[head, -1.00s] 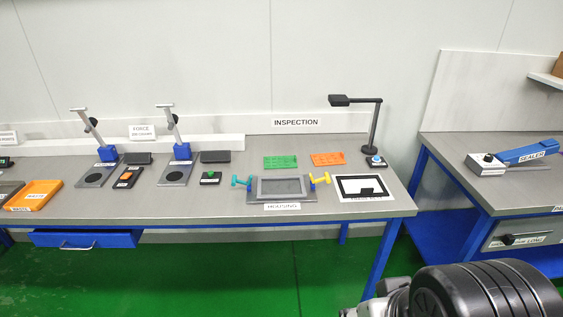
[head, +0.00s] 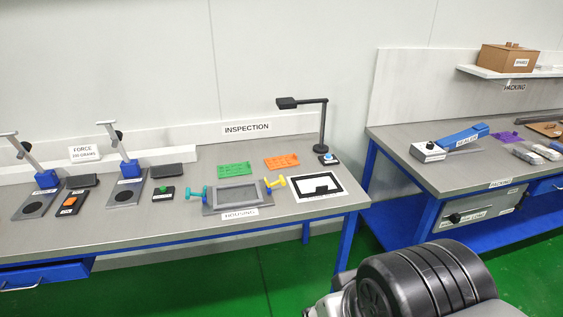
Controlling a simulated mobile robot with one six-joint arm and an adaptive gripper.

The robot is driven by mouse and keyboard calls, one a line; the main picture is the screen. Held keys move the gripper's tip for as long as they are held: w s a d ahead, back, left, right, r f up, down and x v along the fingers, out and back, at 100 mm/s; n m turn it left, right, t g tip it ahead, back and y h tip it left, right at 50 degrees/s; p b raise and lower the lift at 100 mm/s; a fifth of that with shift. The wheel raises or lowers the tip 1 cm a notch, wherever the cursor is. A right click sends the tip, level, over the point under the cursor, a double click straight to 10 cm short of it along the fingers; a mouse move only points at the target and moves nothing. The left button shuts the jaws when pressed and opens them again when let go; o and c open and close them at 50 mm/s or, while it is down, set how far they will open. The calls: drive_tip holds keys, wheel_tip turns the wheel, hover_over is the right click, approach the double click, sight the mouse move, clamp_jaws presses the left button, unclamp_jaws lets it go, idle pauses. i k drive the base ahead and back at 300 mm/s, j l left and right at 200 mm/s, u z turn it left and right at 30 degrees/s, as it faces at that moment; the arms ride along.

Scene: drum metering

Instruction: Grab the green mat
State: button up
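The green mat (head: 234,170) is a small flat rectangle with markings. It lies on the grey inspection table (head: 180,233), behind the housing fixture and left of an orange mat (head: 282,161). Nothing covers it. A dark, rounded part of my own arm shows at the bottom right, well in front of the table and apart from the mat. My gripper's fingers are not in view.
The housing fixture (head: 237,194) has a teal and a yellow handle. A framed black-and-white plate (head: 304,187) and a lamp (head: 322,125) stand to its right. Test stands (head: 47,179) are at left. A packing table (head: 400,150) with a sealer (head: 430,151) is at right.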

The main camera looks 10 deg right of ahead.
sight(231, 170)
drive_tip(key=i+z, duration=0.15)
drive_tip(key=i, duration=0.45)
drive_tip(key=i+z, duration=0.15)
drive_tip(key=i, duration=0.45)
drive_tip(key=i+j+z, duration=0.2)
drive_tip(key=i, duration=0.4)
